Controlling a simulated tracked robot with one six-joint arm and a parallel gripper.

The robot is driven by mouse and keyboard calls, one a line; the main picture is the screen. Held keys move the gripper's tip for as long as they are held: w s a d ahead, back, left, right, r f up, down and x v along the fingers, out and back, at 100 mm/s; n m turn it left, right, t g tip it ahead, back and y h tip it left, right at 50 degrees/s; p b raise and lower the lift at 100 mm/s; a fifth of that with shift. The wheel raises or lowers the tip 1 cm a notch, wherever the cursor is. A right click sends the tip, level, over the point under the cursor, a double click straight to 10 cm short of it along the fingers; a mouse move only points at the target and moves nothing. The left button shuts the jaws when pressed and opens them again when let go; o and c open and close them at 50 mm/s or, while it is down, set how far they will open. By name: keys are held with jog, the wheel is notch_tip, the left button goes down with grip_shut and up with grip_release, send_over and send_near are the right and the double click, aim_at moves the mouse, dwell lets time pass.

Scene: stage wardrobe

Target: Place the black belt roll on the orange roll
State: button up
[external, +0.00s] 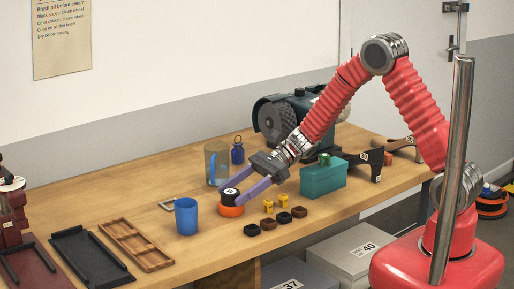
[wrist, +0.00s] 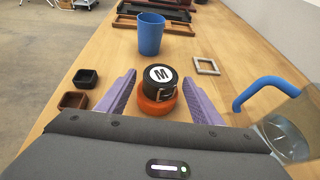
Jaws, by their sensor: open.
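The black belt roll (wrist: 160,76), with a white M label on top and a small buckle on its side, rests on the orange roll (wrist: 158,104) in the wrist view. In the external view the black roll (external: 230,194) also sits on top of the orange roll (external: 231,211), on the wooden bench. My gripper (wrist: 156,84) has its two purple fingers apart, one on each side of the rolls, with visible gaps. In the external view my gripper (external: 224,193) reaches down to the rolls from the upper right.
A blue cup (external: 186,216) stands just left of the rolls. A clear jug (external: 217,163) with a blue handle is close behind. Trays (external: 92,258) lie at the far left.

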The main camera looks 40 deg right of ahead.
jog(key=w+v, duration=0.1)
jog(key=v, duration=1.1)
jog(key=shift+s, duration=0.45)
